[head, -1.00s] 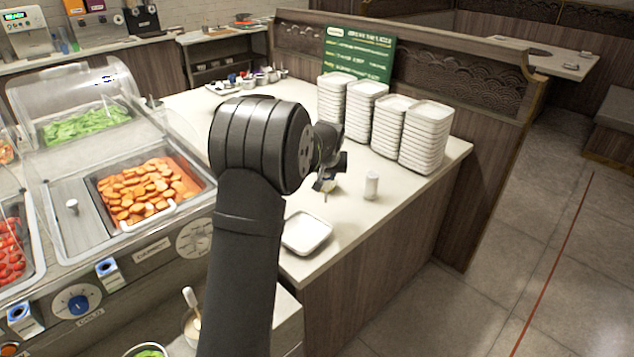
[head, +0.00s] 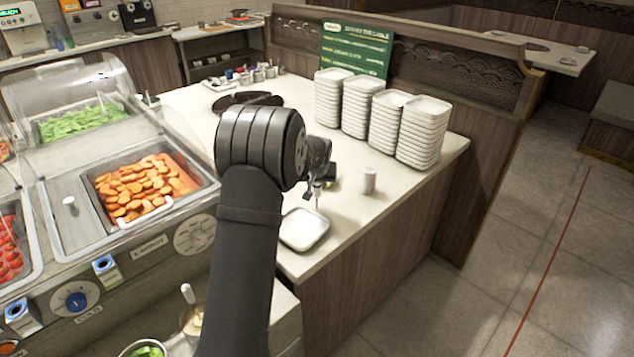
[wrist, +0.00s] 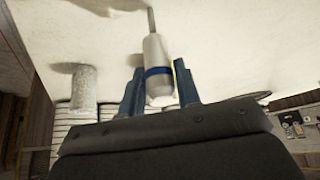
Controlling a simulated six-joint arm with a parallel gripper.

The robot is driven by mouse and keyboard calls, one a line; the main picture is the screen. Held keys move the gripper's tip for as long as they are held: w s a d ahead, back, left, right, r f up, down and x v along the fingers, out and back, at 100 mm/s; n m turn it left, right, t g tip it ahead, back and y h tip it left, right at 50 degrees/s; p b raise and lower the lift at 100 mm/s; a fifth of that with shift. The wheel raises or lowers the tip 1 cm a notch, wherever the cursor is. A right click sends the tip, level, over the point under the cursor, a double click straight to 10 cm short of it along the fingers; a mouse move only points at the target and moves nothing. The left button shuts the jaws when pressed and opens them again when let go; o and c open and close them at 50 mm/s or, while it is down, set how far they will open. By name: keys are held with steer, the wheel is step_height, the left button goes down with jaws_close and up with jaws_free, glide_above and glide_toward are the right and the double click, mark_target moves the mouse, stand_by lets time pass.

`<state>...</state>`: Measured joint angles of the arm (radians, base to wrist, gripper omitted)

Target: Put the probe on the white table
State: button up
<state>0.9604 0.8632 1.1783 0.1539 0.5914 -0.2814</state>
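The probe has a white body with a blue band and a thin metal tip. In the wrist view the probe (wrist: 158,62) sits between the two blue-grey fingers of my gripper (wrist: 160,95), which look shut on it. In the head view my gripper (head: 322,180) hangs over the white table (head: 405,175), partly hidden by my arm. The probe (head: 317,196) points down, its tip just above or at the tabletop; I cannot tell whether it touches. The tabletop (wrist: 225,40) fills the upper wrist view.
A white square dish (head: 304,229) lies just in front of the probe. A pale cylindrical shaker (head: 370,181) stands to the right. Stacks of white plates (head: 425,135) and a green sign (head: 357,50) stand behind. The food counter (head: 150,235) is at left. Bare tabletop lies right of the shaker.

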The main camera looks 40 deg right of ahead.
steer(key=shift+o, duration=1.4)
steer(key=shift+r, duration=0.2)
steer(key=v, duration=1.2)
steer(key=shift+f, duration=0.1)
